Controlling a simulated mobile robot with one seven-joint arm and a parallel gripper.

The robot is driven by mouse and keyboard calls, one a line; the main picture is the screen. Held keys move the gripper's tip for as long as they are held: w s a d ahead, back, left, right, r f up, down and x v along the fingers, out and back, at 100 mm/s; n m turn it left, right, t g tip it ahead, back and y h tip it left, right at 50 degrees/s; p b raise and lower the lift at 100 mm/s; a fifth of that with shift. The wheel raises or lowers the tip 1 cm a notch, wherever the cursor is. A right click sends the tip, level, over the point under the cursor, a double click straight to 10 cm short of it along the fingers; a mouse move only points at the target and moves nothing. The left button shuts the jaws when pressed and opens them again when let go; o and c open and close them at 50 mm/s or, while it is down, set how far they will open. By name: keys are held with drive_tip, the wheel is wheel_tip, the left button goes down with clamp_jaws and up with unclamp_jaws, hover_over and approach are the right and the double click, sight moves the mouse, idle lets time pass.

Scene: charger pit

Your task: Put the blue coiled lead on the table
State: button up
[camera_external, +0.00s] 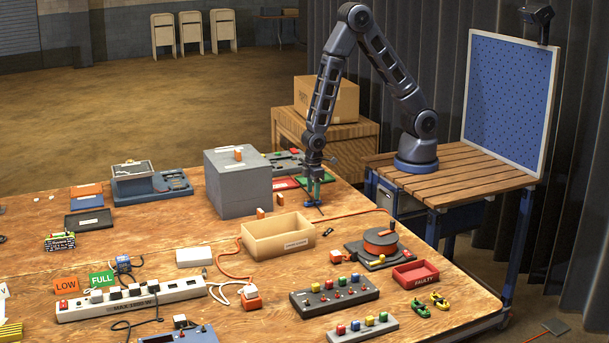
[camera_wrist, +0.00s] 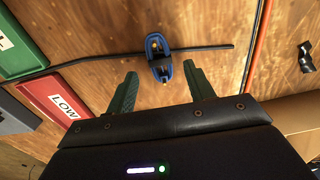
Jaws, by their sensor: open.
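A small blue looped item (camera_wrist: 159,45), which looks like the blue coiled lead, lies on the wooden table in the wrist view. A thin dark strip or cord runs across the table at it. It lies just ahead of my gripper (camera_wrist: 160,70), centred between the two green fingers, which are apart and empty. In the external view my gripper (camera_external: 313,195) points down close over the table, and a bit of blue (camera_external: 314,206) shows at its tips. Whether the fingers touch it is not clear.
A grey block (camera_external: 238,185) stands just left of my gripper. An open cardboard box (camera_external: 278,238) and an orange cable reel (camera_external: 380,240) are in front. A green tray (camera_wrist: 20,40) and red LOW tray (camera_wrist: 55,98) lie left in the wrist view.

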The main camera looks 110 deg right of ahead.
wheel_tip(320, 180, up, 8)
drive_tip(key=r, duration=0.1)
wheel_tip(320, 180, up, 20)
drive_tip(key=f+t, duration=0.1)
drive_tip(key=t, duration=0.1)
hover_over(313, 201)
drive_tip(key=s, duration=0.8)
drive_tip(key=s+a+r+t, duration=0.1)
drive_tip(key=s+r+t, duration=0.1)
drive_tip(key=s+r, duration=1.1)
drive_tip(key=s, duration=0.4)
drive_tip(key=shift+a+t, duration=0.3)
drive_tip(key=shift+a, duration=0.1)
